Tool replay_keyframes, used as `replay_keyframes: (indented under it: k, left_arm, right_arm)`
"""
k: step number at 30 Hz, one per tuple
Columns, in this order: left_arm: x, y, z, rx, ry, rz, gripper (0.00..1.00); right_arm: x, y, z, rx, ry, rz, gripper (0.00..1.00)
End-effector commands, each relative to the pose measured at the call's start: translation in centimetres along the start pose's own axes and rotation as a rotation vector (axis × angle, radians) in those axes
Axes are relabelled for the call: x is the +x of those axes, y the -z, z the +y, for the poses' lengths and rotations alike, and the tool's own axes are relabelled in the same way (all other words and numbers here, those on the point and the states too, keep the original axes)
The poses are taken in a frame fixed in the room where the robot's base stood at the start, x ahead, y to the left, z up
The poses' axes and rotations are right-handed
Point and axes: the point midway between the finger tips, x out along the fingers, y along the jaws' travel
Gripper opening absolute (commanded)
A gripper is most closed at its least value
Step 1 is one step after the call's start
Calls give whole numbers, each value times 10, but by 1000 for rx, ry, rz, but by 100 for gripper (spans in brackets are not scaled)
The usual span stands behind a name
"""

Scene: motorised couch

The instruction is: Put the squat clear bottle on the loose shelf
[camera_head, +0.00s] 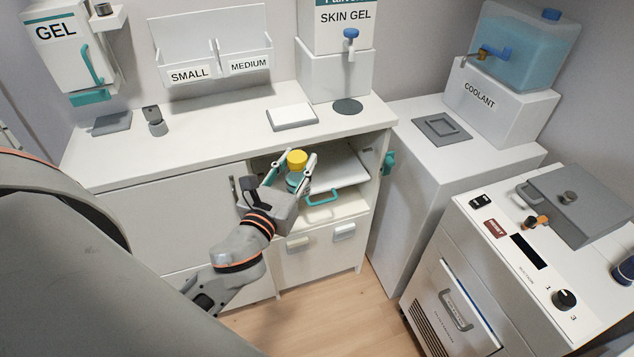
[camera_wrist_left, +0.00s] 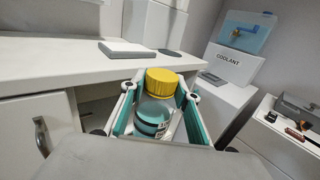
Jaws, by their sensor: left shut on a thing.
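The squat clear bottle has a yellow cap (camera_head: 297,159) and sits in my left gripper (camera_head: 296,177). In the left wrist view the bottle (camera_wrist_left: 153,116) stands about upright between the teal finger pads, with teal contents and a dark-edged label low on its body. My left gripper is shut on it, in front of the open compartment of the white counter. My right gripper is not in view.
The counter top (camera_head: 225,140) is above and behind the gripper, with a grey-white pad (camera_head: 292,117) near its edge. A white cabinet (camera_head: 420,175) stands to the right. The wooden floor in front is clear.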

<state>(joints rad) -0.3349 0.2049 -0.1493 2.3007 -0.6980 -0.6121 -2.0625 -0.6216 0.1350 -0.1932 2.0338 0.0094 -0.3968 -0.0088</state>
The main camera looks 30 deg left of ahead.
Motion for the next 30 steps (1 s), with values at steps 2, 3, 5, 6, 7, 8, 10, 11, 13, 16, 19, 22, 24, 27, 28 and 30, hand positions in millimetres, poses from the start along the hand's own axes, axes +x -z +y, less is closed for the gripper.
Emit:
replay_keyframes:
  k: [2, 3, 5, 6, 7, 8, 10, 11, 13, 16, 19, 22, 24, 27, 28, 30]
  left_arm:
    - [5, 55, 14, 2, -34, 26, 5]
    - [7, 72, 21, 1, -49, 27, 5]
    - [9, 96, 30, 1, -70, 27, 5]
    - [10, 109, 34, 1, -80, 27, 4]
    - [10, 119, 38, 0, -89, 25, 5]
    - [10, 128, 41, -1, -96, 23, 5]
    - [11, 134, 46, -1, -105, 12, 5]
    - [11, 137, 47, -3, -107, 8, 5]
    - [12, 141, 49, -2, -111, 4, 5]
    - [17, 143, 50, -1, -110, -2, 5]
    - [33, 138, 52, -1, -109, -10, 5]
    - [57, 137, 54, -1, -109, -11, 4]
    - [74, 137, 57, 0, -109, -11, 5]
    - [98, 138, 60, 0, -111, -8, 5]
    - [105, 140, 60, 0, -111, -7, 5]
    - [121, 140, 62, 0, -111, -6, 5]
  right_arm:
    - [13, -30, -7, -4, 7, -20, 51]
    - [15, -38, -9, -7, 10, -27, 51]
    - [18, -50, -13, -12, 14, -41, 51]
    - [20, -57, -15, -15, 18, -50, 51]
    - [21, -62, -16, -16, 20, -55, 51]
    - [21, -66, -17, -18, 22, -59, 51]
    - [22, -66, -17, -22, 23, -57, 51]
    - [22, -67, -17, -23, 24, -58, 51]
    - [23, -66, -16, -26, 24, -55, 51]
    - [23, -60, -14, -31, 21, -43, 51]
    - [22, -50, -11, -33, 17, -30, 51]
    - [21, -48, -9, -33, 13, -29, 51]
    - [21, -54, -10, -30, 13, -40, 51]
    - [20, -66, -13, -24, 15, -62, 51]
    - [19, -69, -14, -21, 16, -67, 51]
    - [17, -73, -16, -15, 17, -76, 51]
